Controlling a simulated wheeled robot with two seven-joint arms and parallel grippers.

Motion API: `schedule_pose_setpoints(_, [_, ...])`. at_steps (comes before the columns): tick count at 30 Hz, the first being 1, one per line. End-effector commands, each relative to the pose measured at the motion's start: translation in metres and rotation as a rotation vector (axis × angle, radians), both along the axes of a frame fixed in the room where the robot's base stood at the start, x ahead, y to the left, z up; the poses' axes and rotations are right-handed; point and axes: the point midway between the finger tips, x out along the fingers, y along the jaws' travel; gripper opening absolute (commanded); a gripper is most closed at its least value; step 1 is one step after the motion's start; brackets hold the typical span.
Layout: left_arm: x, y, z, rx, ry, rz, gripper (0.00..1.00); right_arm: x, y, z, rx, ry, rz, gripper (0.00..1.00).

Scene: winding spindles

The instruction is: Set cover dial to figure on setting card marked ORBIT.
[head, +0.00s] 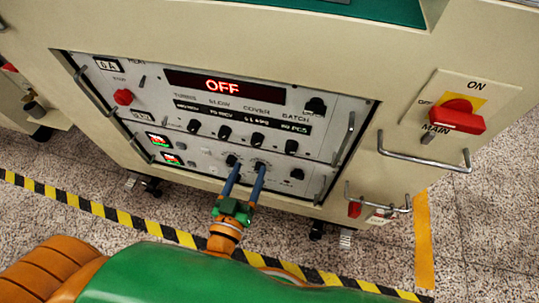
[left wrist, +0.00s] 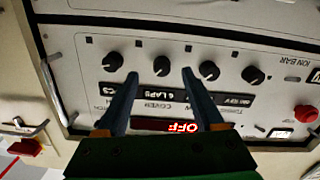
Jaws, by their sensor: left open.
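The cover dial (head: 257,139) is a black knob in a row of knobs on the grey panel, under the COVER label. In the left wrist view the panel appears upside down and the cover dial (left wrist: 162,64) shows between the fingertips. My left gripper (head: 247,163) is open, its blue fingers pointing at the panel. In the left wrist view the gripper (left wrist: 160,74) has one finger to each side of the dial; contact cannot be told. No setting card marked ORBIT can be made out. My right gripper is not in view.
Neighbouring knobs are the batch dial (head: 290,147) and slow dial (head: 224,132). A red display (head: 222,86) reads OFF. A red button (head: 123,97), metal handles (head: 343,138) and a red main switch (head: 457,116) stick out. Striped tape marks the floor.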

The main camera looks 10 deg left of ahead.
Motion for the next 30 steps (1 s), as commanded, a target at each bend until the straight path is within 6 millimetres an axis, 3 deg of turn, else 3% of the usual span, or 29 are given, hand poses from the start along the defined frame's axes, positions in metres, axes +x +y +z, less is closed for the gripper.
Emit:
schedule_pose_setpoints(1, [0.002,0.002,0.001,-0.009,-0.028,0.012,0.69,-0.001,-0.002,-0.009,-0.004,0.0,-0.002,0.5])
schedule_pose_setpoints(5, [0.023,0.003,0.012,-0.012,-0.047,0.019,0.69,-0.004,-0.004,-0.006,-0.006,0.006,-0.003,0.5])
schedule_pose_setpoints(12, [0.065,0.001,0.011,-0.011,-0.042,0.018,0.69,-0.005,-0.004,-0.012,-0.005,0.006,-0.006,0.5])
schedule_pose_setpoints(21, [0.073,0.0,0.011,-0.01,-0.037,0.016,0.69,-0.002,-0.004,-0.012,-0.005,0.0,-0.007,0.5])
schedule_pose_setpoints(23, [0.073,0.0,0.011,-0.01,-0.037,0.016,0.56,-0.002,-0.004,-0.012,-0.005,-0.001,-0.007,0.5])
schedule_pose_setpoints(29, [0.072,0.0,0.011,-0.01,-0.037,0.016,0.02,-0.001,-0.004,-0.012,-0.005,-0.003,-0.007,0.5])
schedule_pose_setpoints(30, [0.072,0.0,0.011,-0.01,-0.037,0.016,0.0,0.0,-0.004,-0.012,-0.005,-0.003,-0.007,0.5])
